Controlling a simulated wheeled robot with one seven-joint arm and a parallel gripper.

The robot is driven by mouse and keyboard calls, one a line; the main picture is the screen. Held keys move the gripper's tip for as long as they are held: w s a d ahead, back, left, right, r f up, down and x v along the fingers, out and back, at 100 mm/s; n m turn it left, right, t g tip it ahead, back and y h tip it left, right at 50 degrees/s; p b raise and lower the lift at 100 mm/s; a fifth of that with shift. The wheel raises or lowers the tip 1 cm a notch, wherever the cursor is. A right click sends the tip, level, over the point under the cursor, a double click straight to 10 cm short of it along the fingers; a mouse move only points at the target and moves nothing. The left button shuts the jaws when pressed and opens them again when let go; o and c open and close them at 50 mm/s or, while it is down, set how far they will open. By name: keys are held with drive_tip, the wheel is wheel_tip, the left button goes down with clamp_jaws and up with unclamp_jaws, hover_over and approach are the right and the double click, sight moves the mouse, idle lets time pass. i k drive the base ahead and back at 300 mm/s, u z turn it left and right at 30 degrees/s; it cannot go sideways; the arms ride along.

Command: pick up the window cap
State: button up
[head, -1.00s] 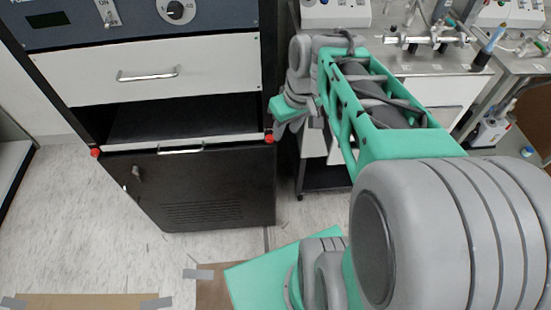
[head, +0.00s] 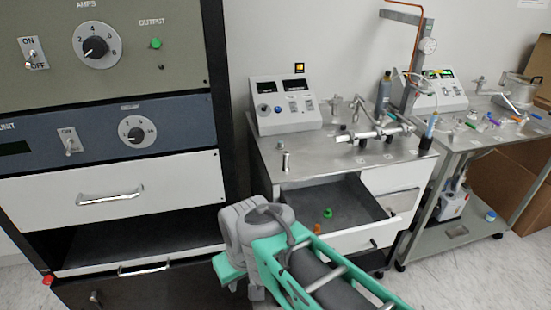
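I cannot say for sure which small part is the window cap. A small green part (head: 328,213) and an orange part (head: 317,228) lie in the open drawer (head: 345,196) of the middle bench. A small upright metal cylinder (head: 285,162) stands on the bench top at its left front. A metal tube assembly (head: 372,133) lies across the bench top. My gripper (head: 257,292) is low in front of the black rack, left of the drawer and apart from it. My wrist mostly hides it, and its fingers do not show clearly.
The black rack (head: 222,100) with its panels and drawers stands close on the left. A steel cart (head: 480,140) with loose small tools is at the right. Floor at lower right is clear.

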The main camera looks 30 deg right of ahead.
sight(280, 146)
drive_tip(key=u, duration=2.1)
drive_tip(key=k, duration=1.15)
drive_tip(key=z, duration=1.3)
drive_tip(key=i, duration=1)
